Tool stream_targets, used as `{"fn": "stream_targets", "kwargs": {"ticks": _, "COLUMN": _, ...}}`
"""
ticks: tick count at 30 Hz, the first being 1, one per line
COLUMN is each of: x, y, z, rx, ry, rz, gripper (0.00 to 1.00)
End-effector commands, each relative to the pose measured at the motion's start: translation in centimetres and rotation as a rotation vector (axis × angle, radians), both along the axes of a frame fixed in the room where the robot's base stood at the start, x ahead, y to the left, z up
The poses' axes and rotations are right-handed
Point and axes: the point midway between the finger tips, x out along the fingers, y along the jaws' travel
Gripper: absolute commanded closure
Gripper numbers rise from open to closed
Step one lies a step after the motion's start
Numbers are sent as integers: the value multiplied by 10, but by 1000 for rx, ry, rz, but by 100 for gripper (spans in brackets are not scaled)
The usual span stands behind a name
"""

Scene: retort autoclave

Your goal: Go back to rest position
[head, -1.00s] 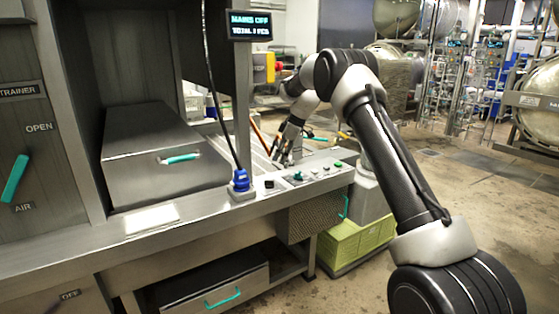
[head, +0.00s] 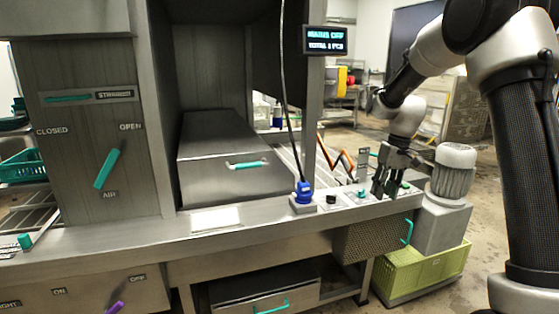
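My gripper (head: 385,191) points down at the right end of the machine's control ledge (head: 240,232). Its two dark fingers look apart, with nothing visible between them. The fingers overlap the small knobs and buttons there, and I cannot tell whether they touch any. My arm comes in from the upper right, bent at the elbow. A blue plug (head: 303,192) on a cable stands on the ledge to the left of my gripper. A black button (head: 331,200) lies between them.
A steel box (head: 225,165) with a teal handle sits in the machine's bay. A screen (head: 327,40) hangs on the post. A grey motor (head: 453,172) stands close right of my gripper. A green crate (head: 420,272) is on the floor below. Open floor lies at the lower right.

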Motion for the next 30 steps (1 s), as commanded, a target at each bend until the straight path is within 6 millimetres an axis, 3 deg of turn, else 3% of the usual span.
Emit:
{"fn": "stream_targets", "kwargs": {"ticks": 1, "x": -29, "y": -5, "z": 18, "rx": -17, "ry": -4, "rz": -40, "gripper": 66}}
{"fn": "stream_targets", "kwargs": {"ticks": 6, "x": -124, "y": -22, "z": 57, "rx": -69, "ry": -24, "rz": -163, "gripper": 66}}
{"fn": "stream_targets", "kwargs": {"ticks": 12, "x": -227, "y": -37, "z": 81, "rx": -107, "ry": -93, "rz": -240, "gripper": 66}}
{"fn": "stream_targets", "kwargs": {"ticks": 16, "x": -282, "y": -43, "z": 85, "rx": -119, "ry": -164, "rz": -243, "gripper": 66}}
{"fn": "stream_targets", "kwargs": {"ticks": 21, "x": -321, "y": -46, "z": 94, "rx": -113, "ry": -276, "rz": -249, "gripper": 66}}
{"fn": "stream_targets", "kwargs": {"ticks": 25, "x": -326, "y": -46, "z": 110, "rx": -103, "ry": -354, "rz": -256, "gripper": 66}}
{"fn": "stream_targets", "kwargs": {"ticks": 30, "x": -327, "y": -46, "z": 116, "rx": -100, "ry": -379, "rz": -257, "gripper": 66}}
